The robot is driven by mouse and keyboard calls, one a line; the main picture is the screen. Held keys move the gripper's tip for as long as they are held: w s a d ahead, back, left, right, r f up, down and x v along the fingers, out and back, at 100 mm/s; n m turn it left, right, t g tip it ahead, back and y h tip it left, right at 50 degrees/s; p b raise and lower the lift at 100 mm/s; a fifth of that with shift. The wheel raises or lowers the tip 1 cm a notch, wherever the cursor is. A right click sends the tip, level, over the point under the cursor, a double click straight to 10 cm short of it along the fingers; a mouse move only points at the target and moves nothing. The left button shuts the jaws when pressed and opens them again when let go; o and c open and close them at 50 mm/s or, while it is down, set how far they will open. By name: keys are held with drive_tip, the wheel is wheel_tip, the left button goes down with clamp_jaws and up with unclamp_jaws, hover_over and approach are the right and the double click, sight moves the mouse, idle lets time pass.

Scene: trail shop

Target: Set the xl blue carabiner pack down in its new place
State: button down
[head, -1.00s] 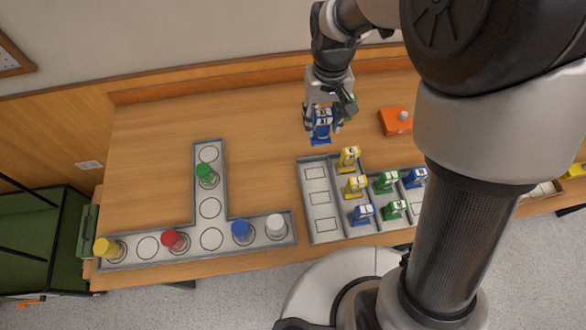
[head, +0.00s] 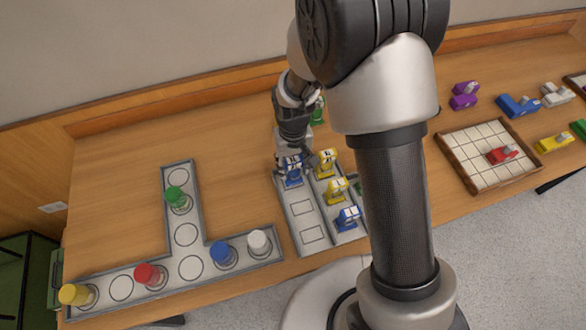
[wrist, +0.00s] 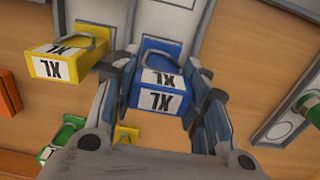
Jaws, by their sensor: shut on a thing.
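My gripper (head: 290,164) is shut on the xl blue carabiner pack (head: 291,176), which is upright at the far slot of the grey tray's left column (head: 301,207). In the wrist view the pack (wrist: 161,87) sits between the two fingers with its XL label showing. I cannot tell whether its base touches the tray. The two nearer slots of that column are empty. The xl yellow pack (wrist: 68,62) stands in the column beside it, also seen in the head view (head: 326,160).
Another yellow pack (head: 336,190) and a blue pack (head: 348,217) stand nearer in the middle column. My arm hides the tray's right part. A T-shaped tray (head: 228,252) with coloured pegs lies left. A gridded board (head: 470,160) lies right. The back-left table is clear.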

drive_tip(key=shift+f, duration=1)
drive_tip(key=shift+f+b, duration=0.25)
drive_tip(key=shift+b, duration=0.05)
drive_tip(key=c, duration=0.9)
unclamp_jaws()
drive_tip(key=shift+r, duration=0.1)
drive_tip(key=shift+c, duration=0.2)
